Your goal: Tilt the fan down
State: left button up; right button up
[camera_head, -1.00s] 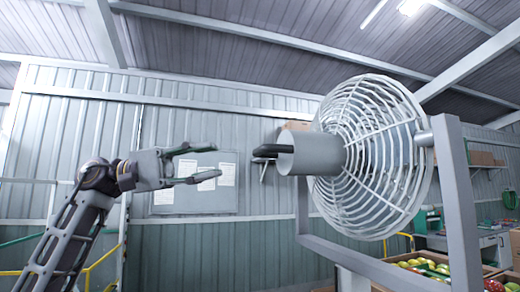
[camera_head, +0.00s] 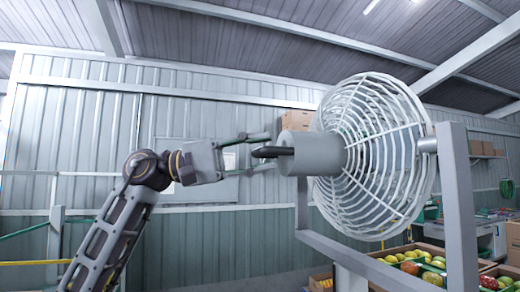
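The fan (camera_head: 375,150) has a round white wire cage and a grey cylindrical motor housing (camera_head: 312,154), and hangs in a grey U-shaped bracket (camera_head: 459,205). A short black handle (camera_head: 270,152) sticks out of the housing's rear, toward the left. The fan's axis looks close to level. My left gripper (camera_head: 266,151) reaches in from the left at the handle's height. Its two fingers are apart, one above and one below the handle, with gaps visible to both; whether it lines up in depth I cannot tell. My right gripper is not in view.
Cardboard boxes (camera_head: 297,120) show behind the housing. A board (camera_head: 205,188) is on the corrugated wall behind my gripper. A yellow rail (camera_head: 35,263) runs at the lower left.

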pick_arm(q)
grip_shut()
dwell(0.3)
